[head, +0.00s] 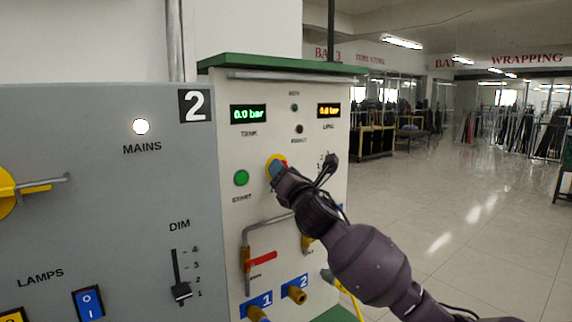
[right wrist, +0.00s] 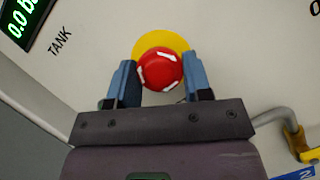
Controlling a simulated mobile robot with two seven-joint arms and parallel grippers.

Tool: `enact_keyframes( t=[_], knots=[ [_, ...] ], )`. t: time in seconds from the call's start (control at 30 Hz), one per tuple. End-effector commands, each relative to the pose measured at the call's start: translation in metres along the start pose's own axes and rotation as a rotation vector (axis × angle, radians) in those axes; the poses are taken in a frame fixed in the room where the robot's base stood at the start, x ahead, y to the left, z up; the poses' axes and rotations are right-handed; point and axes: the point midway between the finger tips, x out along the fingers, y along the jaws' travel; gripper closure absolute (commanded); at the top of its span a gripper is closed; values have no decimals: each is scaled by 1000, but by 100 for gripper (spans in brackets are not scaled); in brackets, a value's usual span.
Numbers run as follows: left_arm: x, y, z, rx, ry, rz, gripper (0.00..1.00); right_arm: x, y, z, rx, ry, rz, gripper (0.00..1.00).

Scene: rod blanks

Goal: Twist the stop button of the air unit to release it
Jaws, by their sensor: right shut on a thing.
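The air unit is a pale cabinet (head: 285,150) with a green top, in the head view. Its stop button (right wrist: 160,70) is red with white arrow marks on a yellow disc (right wrist: 163,42), seen face-on in the right wrist view. In the head view the yellow disc (head: 276,159) shows, with the button mostly hidden by my gripper. My right gripper (right wrist: 160,82) has its blue fingers on either side of the red button and is shut on it. In the head view the right gripper (head: 277,171) reaches in from the lower right. My left gripper is not in view.
A green START button (head: 241,178) sits left of the stop button. Below are a bent grey pipe, a red-handled valve (head: 262,259) and numbered brass outlets (head: 297,294). A grey panel (head: 110,200) with a dim slider and lamp switches stands at left. Open floor lies right.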

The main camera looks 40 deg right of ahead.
Motion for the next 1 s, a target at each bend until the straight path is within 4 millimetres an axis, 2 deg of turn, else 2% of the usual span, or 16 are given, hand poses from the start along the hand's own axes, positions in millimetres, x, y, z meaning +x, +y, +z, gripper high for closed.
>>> enact_keyframes(
  t=[0.03,0.1,0.33,0.63,1.0],
  knots=[
    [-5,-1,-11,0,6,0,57,2,3,5,37,-2,-15,78],
    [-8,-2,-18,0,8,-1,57,2,3,5,89,-1,-37,78],
    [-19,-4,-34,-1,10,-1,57,2,3,4,238,-2,-98,78],
    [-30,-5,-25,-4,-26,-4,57,2,3,3,353,-3,-144,78],
    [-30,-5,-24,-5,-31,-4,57,2,3,3,380,-4,-153,78]
  ],
)
